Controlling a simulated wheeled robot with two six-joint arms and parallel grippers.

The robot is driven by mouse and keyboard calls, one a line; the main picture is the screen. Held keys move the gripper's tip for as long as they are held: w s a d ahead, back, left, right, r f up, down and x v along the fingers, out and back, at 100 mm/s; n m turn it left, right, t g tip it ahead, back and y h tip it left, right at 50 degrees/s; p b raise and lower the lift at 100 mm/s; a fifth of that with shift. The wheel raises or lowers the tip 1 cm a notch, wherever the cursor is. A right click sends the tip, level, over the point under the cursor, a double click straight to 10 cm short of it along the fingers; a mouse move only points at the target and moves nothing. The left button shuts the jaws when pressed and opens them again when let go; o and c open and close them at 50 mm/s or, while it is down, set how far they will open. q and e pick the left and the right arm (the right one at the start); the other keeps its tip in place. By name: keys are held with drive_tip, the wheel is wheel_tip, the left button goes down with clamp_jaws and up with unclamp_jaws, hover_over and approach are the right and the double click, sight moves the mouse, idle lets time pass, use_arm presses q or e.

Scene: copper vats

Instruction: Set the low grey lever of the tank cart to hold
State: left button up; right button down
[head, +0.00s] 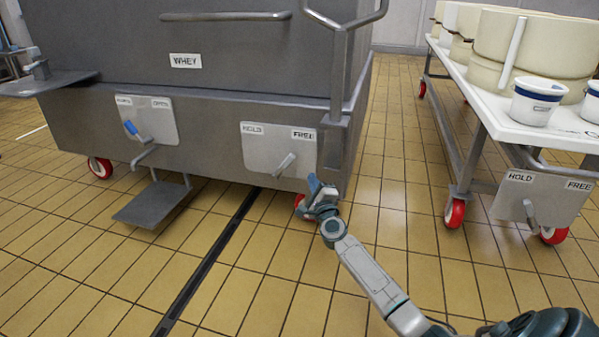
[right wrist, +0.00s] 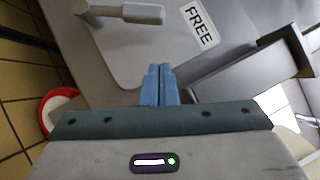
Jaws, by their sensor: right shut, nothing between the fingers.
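The tank cart (head: 100,60) is a large grey metal tub marked WHEY. Low on its side is a pale plate (head: 262,142) with HOLD at its left and FREE at its right. The grey lever (head: 286,162) on it leans up and to the right, toward the FREE side. My right gripper (head: 314,183) is shut and empty, just right of the lever and apart from it. In the right wrist view its blue fingertips (right wrist: 160,84) are together in front of the plate, and the lever (right wrist: 130,12) shows at the top. My left gripper is not in view.
Another plate (head: 155,112) with a blue-handled lever sits further left, above a grey pedal (head: 153,203). A vertical tube (head: 338,75) of the cart's handle stands close by my gripper. A white table (head: 470,85) with its own HOLD/FREE plate is at right. Tiled floor between is clear.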

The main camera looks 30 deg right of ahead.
sight(284, 167)
drive_tip(key=w+r+b, duration=0.1)
drive_tip(key=w+r, duration=0.1)
drive_tip(key=w, duration=0.4)
drive_tip(key=shift+w+a+r, duration=0.15)
drive_tip(key=shift+a, duration=0.2)
